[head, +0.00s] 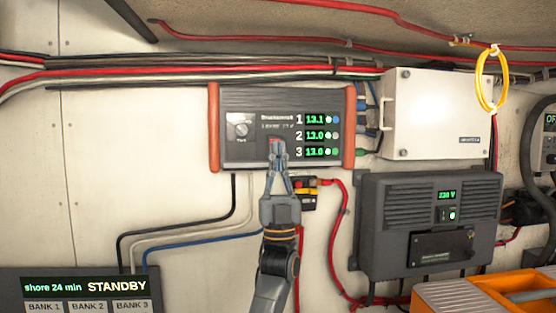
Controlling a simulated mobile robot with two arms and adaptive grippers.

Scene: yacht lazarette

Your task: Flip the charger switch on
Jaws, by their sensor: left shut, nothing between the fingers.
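The charger appears to be the dark box (262,103) with orange-brown end caps on the wall, upper middle. It shows three lit green readouts, 13.1, 13.0 and 13.0, and a round knob (240,129) on its left part. A small reddish switch (274,141) shows on its lower front, partly hidden by my fingertips. My left gripper (278,149) reaches up from below, shut and empty, with its tips at or just in front of the switch. I cannot tell whether they touch, or which way the switch is set. My right gripper is not in view.
A panel (85,297) at lower left reads "shore 24 min STANDBY". A dark unit (395,222) reading 230 V and a cream box (430,110) hang to the right. A red-yellow part (306,193) and cables sit close beside my gripper. An orange case (455,298) stands lower right.

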